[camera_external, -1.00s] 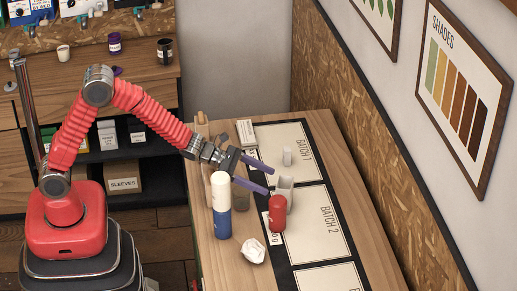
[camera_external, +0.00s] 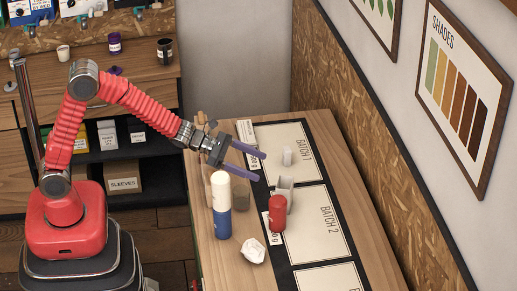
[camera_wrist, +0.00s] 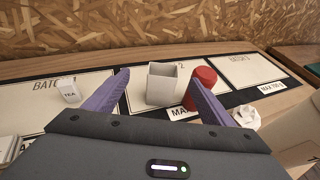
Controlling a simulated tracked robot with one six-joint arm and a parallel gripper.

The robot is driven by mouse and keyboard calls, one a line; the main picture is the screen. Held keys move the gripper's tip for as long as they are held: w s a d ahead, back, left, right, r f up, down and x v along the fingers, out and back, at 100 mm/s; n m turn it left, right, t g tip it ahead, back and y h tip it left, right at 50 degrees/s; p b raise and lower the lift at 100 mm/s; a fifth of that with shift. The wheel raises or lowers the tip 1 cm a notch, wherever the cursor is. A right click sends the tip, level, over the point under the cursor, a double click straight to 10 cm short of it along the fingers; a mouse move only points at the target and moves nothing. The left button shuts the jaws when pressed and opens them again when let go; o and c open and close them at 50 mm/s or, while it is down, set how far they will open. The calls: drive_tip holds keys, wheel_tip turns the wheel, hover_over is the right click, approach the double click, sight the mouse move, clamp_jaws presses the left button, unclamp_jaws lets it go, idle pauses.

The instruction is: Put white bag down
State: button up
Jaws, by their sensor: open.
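The white bag (camera_external: 284,190), a pale open-topped bag, stands upright on the near left corner of the BATCH 2 panel (camera_external: 317,222), close to the dark border. My gripper (camera_external: 262,167) is open and empty, with its purple fingers apart above and to the left of the bag. In the wrist view the bag (camera_wrist: 163,84) shows between the two finger tips, ahead of them and clear of both. A red canister (camera_external: 277,214) stands right beside the bag; in the wrist view the right finger partly covers it (camera_wrist: 205,75).
A small white TEA box (camera_external: 287,157) stands on the BATCH 1 panel (camera_external: 290,136). A white and blue cylinder (camera_external: 221,206), a brownish cup (camera_external: 241,198) and crumpled white paper (camera_external: 253,251) stand along the near side. The wall is behind the panels.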

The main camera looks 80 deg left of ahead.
sight(285, 183)
drive_tip(key=shift+s+f, duration=0.15)
drive_tip(key=shift+s, duration=0.9)
drive_tip(key=x, duration=0.8)
drive_tip(key=shift+w+d+f, duration=0.2)
drive_tip(key=shift+w, duration=0.05)
drive_tip(key=shift+x, duration=2.6)
drive_tip(key=shift+f, duration=0.1)
